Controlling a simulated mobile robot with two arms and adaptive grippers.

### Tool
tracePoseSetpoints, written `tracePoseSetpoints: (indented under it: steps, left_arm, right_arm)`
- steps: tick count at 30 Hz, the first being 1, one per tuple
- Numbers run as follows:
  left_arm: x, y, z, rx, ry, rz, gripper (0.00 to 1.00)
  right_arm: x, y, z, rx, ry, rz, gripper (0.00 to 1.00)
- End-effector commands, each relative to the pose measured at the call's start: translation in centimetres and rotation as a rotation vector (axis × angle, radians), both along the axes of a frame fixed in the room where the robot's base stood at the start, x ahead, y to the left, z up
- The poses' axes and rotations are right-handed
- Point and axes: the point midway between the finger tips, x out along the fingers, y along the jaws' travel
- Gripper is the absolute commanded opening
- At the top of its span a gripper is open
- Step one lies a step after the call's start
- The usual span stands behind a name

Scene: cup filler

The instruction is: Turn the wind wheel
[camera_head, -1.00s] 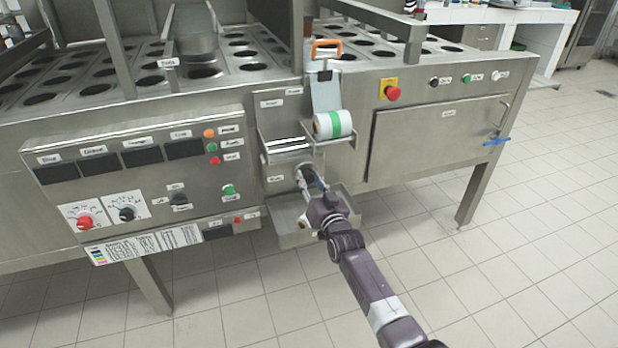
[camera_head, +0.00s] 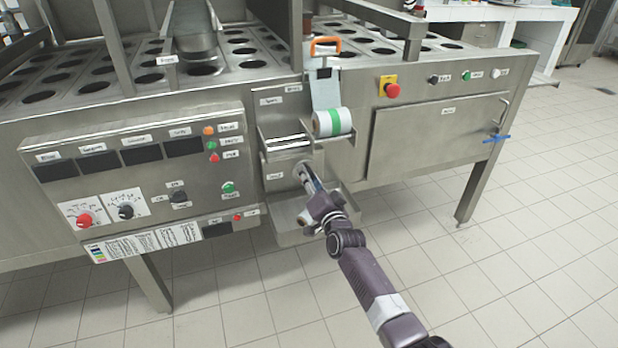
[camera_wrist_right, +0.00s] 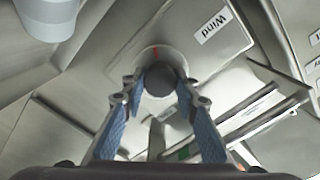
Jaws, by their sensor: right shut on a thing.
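The wind wheel (camera_wrist_right: 160,77) is a dark round knob in front of a pale disc with a red mark at its edge. In the head view my right gripper (camera_head: 308,180) reaches the machine's front panel below the roll holder and mostly hides the wheel. My left gripper is not in view.
A metal tray (camera_head: 287,238) sits under the wheel. A white roll with a green band (camera_head: 332,122) is just above. A control panel (camera_head: 130,150) is to the left and a closed door (camera_head: 435,138) to the right. The tiled floor in front is clear.

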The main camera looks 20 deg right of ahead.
Motion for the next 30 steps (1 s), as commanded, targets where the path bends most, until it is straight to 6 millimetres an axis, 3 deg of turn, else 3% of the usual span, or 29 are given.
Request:
tracePoseSetpoints:
  steps: [11, 12, 17, 30]
  left_arm:
    - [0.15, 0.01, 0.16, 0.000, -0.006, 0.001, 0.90]
    - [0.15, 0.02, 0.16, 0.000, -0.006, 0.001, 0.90]
    - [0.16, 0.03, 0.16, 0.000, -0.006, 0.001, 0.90]
    - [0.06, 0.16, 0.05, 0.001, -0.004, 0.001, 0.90]
  right_arm:
    - [-0.08, 0.08, -0.34, 0.005, 0.007, 0.002, 0.04]
    - [-0.08, 0.08, -0.34, 0.005, 0.007, 0.002, 0.29]
    - [-0.05, 0.06, -0.25, 0.004, 0.005, 0.001, 0.46]
    - [-0.84, 0.08, -0.17, 0.006, 0.003, 0.001, 0.46]
